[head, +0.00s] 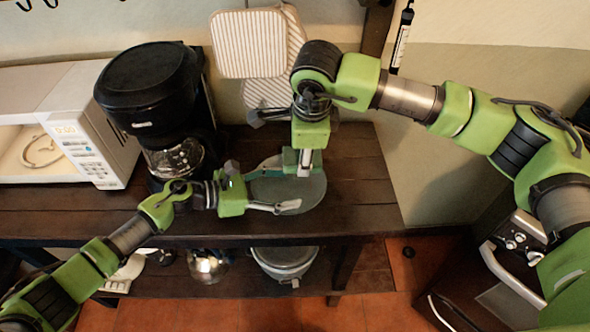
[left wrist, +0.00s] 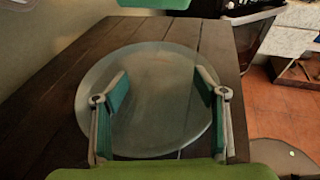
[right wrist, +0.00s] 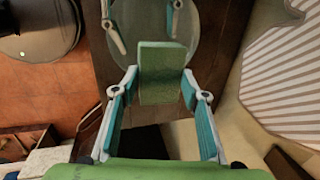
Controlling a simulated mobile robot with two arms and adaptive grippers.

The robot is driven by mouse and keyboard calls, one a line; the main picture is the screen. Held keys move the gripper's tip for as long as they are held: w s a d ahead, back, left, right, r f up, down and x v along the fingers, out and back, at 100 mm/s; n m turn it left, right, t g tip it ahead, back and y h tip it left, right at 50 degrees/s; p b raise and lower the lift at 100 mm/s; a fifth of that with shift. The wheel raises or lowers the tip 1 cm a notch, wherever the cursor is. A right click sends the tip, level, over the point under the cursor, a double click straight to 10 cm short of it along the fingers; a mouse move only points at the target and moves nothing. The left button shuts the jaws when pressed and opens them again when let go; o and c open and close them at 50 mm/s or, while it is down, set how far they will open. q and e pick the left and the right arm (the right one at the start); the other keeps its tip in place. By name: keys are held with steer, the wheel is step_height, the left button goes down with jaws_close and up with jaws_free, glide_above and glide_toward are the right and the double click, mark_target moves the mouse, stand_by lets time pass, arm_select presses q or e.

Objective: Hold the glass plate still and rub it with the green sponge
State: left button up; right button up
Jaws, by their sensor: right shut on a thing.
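The round, clear glass plate (head: 310,192) lies on the dark wooden shelf, and it fills the middle of the left wrist view (left wrist: 150,120). My left gripper (head: 286,183) reaches over the plate from the left with its fingers spread wide and nothing between them; I cannot tell whether the fingertips touch the glass. My right gripper (right wrist: 160,78) is shut on the green sponge (right wrist: 162,72), a block held between its fingers. In the head view the sponge (head: 291,157) is at the plate's far side, partly hidden; contact with the glass is unclear.
A black coffee maker (head: 160,95) stands left of the plate, with a white microwave (head: 85,125) beyond it. Striped pot holders (head: 250,42) hang on the wall behind. A pot (head: 285,262) sits on the lower shelf. The wooden top (head: 362,190) is bare right of the plate.

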arm_select(q)
steer(key=shift+o, duration=0.6)
steer(key=shift+s+a+f, duration=0.15)
steer(key=shift+f, duration=0.55)
steer(key=shift+a, duration=0.1)
steer(key=v, duration=1)
steer(key=shift+a+r, duration=0.1)
steer(key=shift+r, duration=0.4)
steer(key=shift+s+a+r, duration=0.1)
steer(key=shift+a+r, duration=0.3)
steer(key=shift+a, duration=0.15)
